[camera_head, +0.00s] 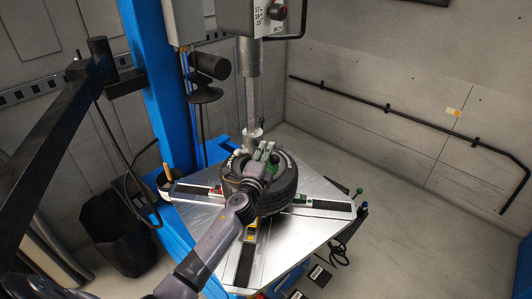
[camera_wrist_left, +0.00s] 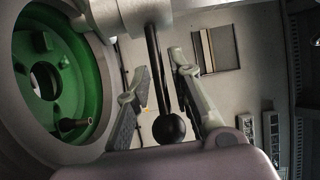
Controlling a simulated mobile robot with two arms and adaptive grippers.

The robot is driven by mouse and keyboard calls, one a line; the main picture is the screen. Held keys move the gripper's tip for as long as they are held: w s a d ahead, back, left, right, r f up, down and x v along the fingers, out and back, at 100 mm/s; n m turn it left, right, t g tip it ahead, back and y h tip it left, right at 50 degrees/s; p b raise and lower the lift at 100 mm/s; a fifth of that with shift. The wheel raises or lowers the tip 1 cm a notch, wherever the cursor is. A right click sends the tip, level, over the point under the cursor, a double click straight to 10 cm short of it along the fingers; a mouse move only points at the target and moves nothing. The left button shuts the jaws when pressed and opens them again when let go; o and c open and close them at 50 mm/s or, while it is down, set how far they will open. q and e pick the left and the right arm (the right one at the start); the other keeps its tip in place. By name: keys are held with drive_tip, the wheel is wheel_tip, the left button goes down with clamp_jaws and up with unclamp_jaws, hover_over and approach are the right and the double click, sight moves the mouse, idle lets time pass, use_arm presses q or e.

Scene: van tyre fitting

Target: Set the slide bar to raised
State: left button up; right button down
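The slide bar (camera_head: 248,85) is an upright metal column in the head view. It comes down from the tyre machine's top housing, and its lower end is beside the tyre (camera_head: 283,187). My left gripper (camera_head: 266,153) is over the tyre, close to the bar's lower end. In the left wrist view its two fingers (camera_wrist_left: 165,95) are apart. A black lever with a ball knob (camera_wrist_left: 168,128) shows between them, hanging from a grey metal part; I cannot tell whether the fingers touch it. The wheel's green rim (camera_wrist_left: 65,85) is at the left. My right gripper is not in view.
The tyre lies on the machine's metal turntable (camera_head: 290,235) with clamp arms. A blue column (camera_head: 160,90) stands behind it. A black bin (camera_head: 117,235) is on the floor at the left. A black rail (camera_head: 400,115) runs along the right wall.

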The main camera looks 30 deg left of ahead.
use_arm(q)
clamp_jaws()
drive_tip(key=shift+f, duration=0.1)
idle(0.4)
wheel_tip(320, 180, up, 16)
drive_tip(key=p, duration=1.3)
drive_tip(key=shift+p, duration=0.3)
drive_tip(key=shift+w, duration=0.1)
drive_tip(key=shift+o, duration=1.5)
unclamp_jaws()
drive_tip(key=shift+s, duration=0.2)
